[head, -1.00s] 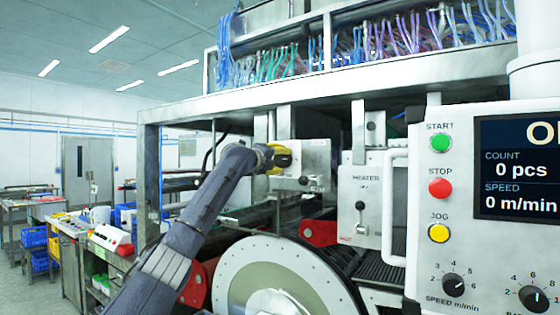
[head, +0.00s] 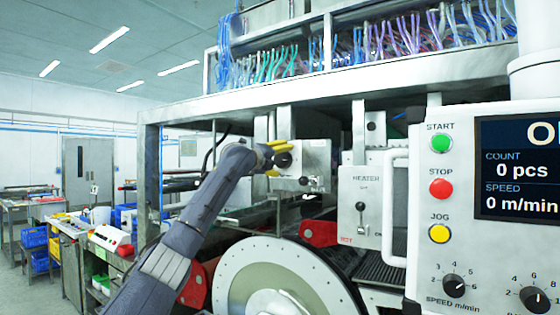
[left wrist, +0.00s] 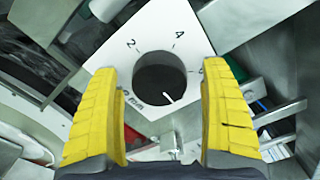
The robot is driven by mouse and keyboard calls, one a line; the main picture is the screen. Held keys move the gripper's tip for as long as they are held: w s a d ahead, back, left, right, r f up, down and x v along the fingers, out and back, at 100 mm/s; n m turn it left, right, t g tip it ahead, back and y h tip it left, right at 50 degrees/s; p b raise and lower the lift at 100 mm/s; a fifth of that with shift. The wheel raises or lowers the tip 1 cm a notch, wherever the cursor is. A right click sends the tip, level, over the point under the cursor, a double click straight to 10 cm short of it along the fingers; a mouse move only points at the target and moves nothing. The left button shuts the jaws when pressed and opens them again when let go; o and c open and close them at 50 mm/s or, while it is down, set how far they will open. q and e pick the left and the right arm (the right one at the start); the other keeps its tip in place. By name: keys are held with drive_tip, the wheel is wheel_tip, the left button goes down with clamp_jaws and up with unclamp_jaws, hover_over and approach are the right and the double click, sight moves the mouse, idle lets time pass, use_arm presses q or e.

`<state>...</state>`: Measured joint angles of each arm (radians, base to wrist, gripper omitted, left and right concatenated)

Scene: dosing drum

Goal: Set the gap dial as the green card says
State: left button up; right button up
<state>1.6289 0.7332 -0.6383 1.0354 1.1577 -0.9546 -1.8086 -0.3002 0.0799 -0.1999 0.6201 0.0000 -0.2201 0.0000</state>
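The gap dial (head: 284,160) is a round black knob on a pale plate (head: 318,155) above the drum. In the left wrist view the dial (left wrist: 157,77) has a white pointer mark at its lower right, and its white scale plate (left wrist: 183,43) carries a 2 and other partly hidden marks. My left gripper (head: 279,159) is open, with one yellow finger above and one below the dial in the head view. In the left wrist view its fingers stand on either side, apart from the knob. My right gripper is not in view. I cannot see the green card.
A large pale drum (head: 240,280) lies below the dial. The heater box (head: 360,205) with its lever is to the right, then the control panel (head: 470,150) with buttons and knobs. A steel frame post (head: 149,185) stands left of my arm.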

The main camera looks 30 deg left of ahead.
use_arm(q)
drive_tip(key=shift+s+f, duration=0.1)
drive_tip(key=shift+s, duration=0.05)
drive_tip(key=s, duration=1.1)
drive_tip(key=shift+s, duration=0.35)
